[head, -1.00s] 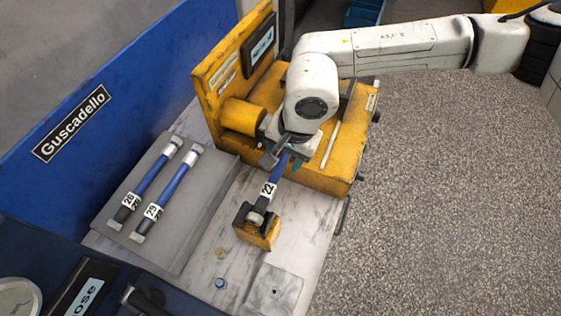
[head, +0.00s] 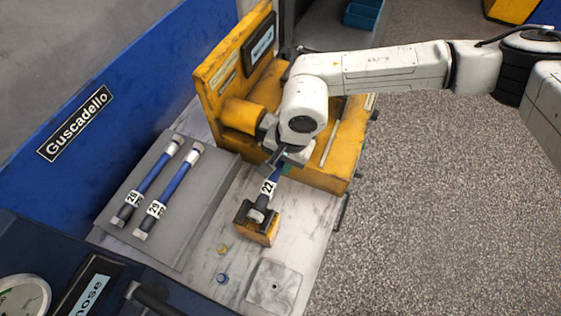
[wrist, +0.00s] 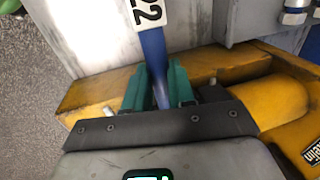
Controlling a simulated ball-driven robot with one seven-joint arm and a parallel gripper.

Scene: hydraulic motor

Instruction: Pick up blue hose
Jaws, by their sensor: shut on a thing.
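The blue hose labelled 22 (head: 268,188) stands at a tilt, its dark lower end at a small yellow and black block (head: 262,238). My gripper (head: 284,160) is shut on the blue part of this hose, just above the white label. In the wrist view the hose (wrist: 154,50) runs between my green fingertips (wrist: 159,88), with the 22 label beyond them. The hose's upper end is hidden by my gripper and arm. Two more blue hoses, labelled 28 (head: 150,182) and 29 (head: 174,188), lie side by side on a grey plate (head: 205,212) at the left.
A large yellow machine (head: 320,170) stands right behind my gripper. A blue wall panel (head: 110,120) is at the left. Open floor (head: 440,200) lies to the right.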

